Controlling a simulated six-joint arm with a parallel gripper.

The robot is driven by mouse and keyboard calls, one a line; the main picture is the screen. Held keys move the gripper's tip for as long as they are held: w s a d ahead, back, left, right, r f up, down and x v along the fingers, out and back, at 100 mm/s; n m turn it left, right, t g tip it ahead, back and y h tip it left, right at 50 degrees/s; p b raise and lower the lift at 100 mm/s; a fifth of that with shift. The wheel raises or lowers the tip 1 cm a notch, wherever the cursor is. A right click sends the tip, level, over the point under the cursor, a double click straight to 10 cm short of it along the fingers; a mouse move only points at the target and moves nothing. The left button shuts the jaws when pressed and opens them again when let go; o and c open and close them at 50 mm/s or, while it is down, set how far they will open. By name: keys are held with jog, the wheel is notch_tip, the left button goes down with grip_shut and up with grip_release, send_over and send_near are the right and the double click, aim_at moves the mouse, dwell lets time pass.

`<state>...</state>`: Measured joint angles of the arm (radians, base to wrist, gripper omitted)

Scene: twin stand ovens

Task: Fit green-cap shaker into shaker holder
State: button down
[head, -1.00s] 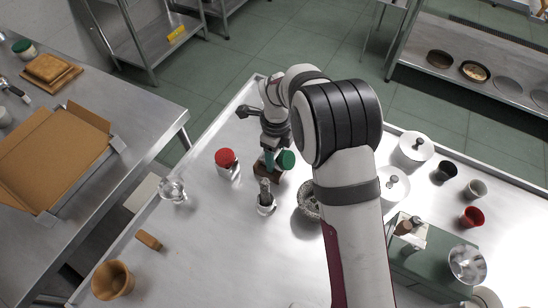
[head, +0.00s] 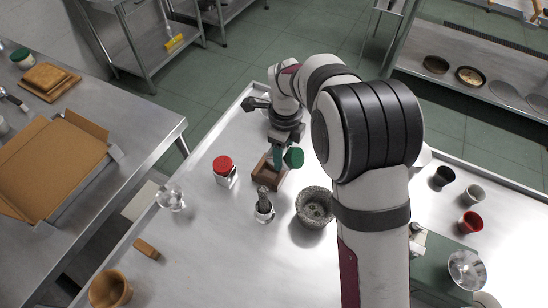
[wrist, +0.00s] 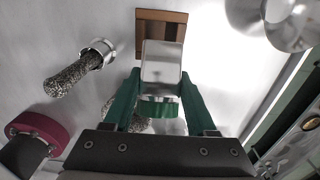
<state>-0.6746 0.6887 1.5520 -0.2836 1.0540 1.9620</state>
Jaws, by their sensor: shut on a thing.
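My gripper (head: 285,155) is shut on the green-cap shaker (head: 294,158), just beyond and to the right of the shaker holder. In the wrist view the green fingers (wrist: 160,108) grip it at its green cap, and its shiny body (wrist: 161,62) points toward the holder. The brown wooden shaker holder (head: 270,176) stands on the steel table; its open compartments (wrist: 160,28) show at the top of the wrist view. The shaker body overlaps the holder's near edge there; I cannot tell whether they touch. The head view mostly hides the shaker's body.
A red-cap shaker (head: 224,170) stands left of the holder. A metal cup with a speckled pestle (head: 264,204) is close in front, and a stone mortar (head: 315,207) is to the right. A glass bowl (head: 171,196) is at the left edge. The table's front middle is clear.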

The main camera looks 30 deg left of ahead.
jog(key=w+d+r, duration=0.1)
jog(key=d+r, duration=0.4)
jog(key=d, duration=0.4)
jog(key=shift+w+r, duration=0.3)
jog(key=a+f, duration=0.2)
jog(key=a, duration=0.1)
jog(key=s+a+f, duration=0.1)
jog(key=a+f, duration=0.1)
jog(key=a, duration=0.2)
jog(key=s+a+f, duration=0.1)
jog(key=a+f, duration=0.1)
jog(key=a, duration=0.1)
jog(key=shift+a+f, duration=0.35)
jog(key=shift+a, duration=0.05)
jog(key=f, duration=0.4)
jog(key=shift+a, duration=0.3)
jog(key=shift+f, duration=0.1)
jog(key=shift+c, duration=1)
grip_release()
